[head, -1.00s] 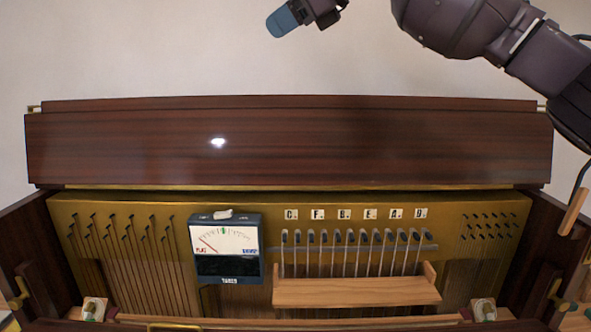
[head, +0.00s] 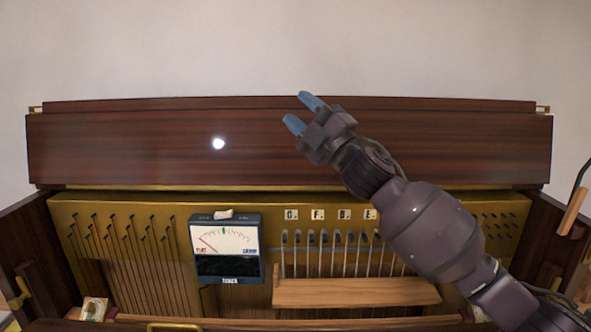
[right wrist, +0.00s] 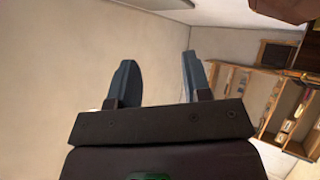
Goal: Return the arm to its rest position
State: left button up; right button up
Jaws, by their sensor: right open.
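My right gripper (head: 303,112) is open and empty in the head view. Its two blue fingers stand apart in front of the dark wooden lid, pointing up and left. Its arm comes in from the lower right and covers part of the right side of the piano. In the right wrist view the gripper (right wrist: 157,80) shows its fingers spread, with nothing between them. My left gripper is in neither view.
The open piano has a raised dark lid (head: 120,150), a brass plate with strings, a tuner meter (head: 227,248), and a wooden rail (head: 350,292) below labelled pins. The right wrist view shows a wooden shelf (right wrist: 287,112) and bare wall.

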jog(key=s+d+f+m+t+h, duration=0.1)
jog(key=s+d+f+m+h, duration=0.1)
jog(key=d+f+m+h, duration=0.65)
jog(key=s+d+f+m+t+h, duration=0.15)
jog(key=f+m, duration=0.35)
jog(key=f, duration=0.8)
jog(key=s+d+f+m+h, duration=0.2)
jog(key=d+f+m+h, duration=0.3)
jog(key=f, duration=0.6)
jog(key=s+d+f+m+g+h, duration=0.1)
jog(key=s+d+f+m+g, duration=0.1)
jog(key=s+f, duration=0.7)
jog(key=s+d+f+m+g+h, duration=0.2)
jog(key=s+d+f, duration=0.3)
jog(key=s+f, duration=0.4)
jog(key=s+d+f+m+g+h, duration=0.1)
jog(key=s+d+f+m+g, duration=0.1)
jog(key=s+f, duration=0.7)
jog(key=shift+s+d+f+m+h+b, duration=0.3)
jog(key=shift+s+d+m, duration=0.5)
jog(key=shift+d, duration=0.45)
